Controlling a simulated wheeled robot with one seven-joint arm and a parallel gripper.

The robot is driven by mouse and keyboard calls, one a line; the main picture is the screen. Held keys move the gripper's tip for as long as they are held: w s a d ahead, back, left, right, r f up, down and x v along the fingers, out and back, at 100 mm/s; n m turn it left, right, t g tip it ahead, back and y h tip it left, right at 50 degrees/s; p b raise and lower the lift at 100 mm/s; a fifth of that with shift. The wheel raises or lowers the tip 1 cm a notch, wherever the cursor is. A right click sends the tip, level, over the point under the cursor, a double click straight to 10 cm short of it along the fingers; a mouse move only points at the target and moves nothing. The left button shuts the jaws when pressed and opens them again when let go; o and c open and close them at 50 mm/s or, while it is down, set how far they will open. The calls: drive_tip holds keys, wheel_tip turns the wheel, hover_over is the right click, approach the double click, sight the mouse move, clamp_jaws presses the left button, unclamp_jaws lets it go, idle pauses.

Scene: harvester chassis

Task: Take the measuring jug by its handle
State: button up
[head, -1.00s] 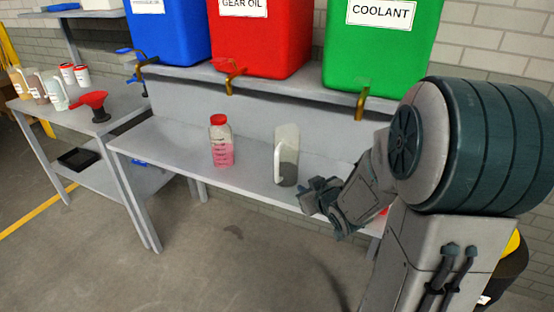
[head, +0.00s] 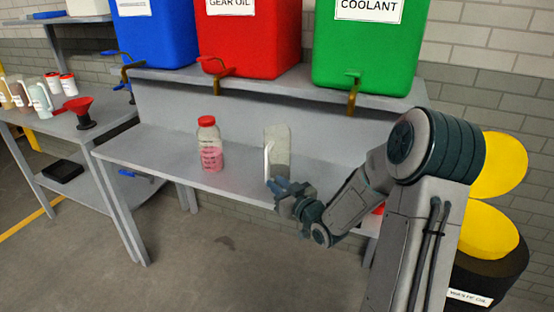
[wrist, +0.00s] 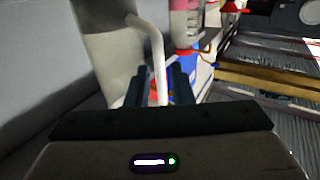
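The measuring jug (head: 280,148) is a translucent grey jug standing upright on the bench shelf, with a pale handle (head: 267,160) on its left side. In the wrist view, the jug's body (wrist: 108,45) fills the upper left, and its white handle (wrist: 157,50) runs down between the two dark fingers. My gripper (head: 281,187) is at the jug's lower front in the head view and hides its base. In the wrist view, my gripper (wrist: 160,88) is open, with a finger on each side of the handle and gaps showing; contact cannot be told.
A red-capped bottle with pink liquid (head: 210,148) stands left of the jug on the shelf (head: 160,148). Green coolant (head: 365,50) and red gear oil (head: 250,45) tanks with taps sit above. A red funnel (head: 79,108) is on the left table. The floor in front is clear.

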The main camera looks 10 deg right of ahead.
sight(269, 176)
drive_tip(key=shift+x, duration=2.9)
drive_tip(key=shift+d, duration=0.1)
clamp_jaws()
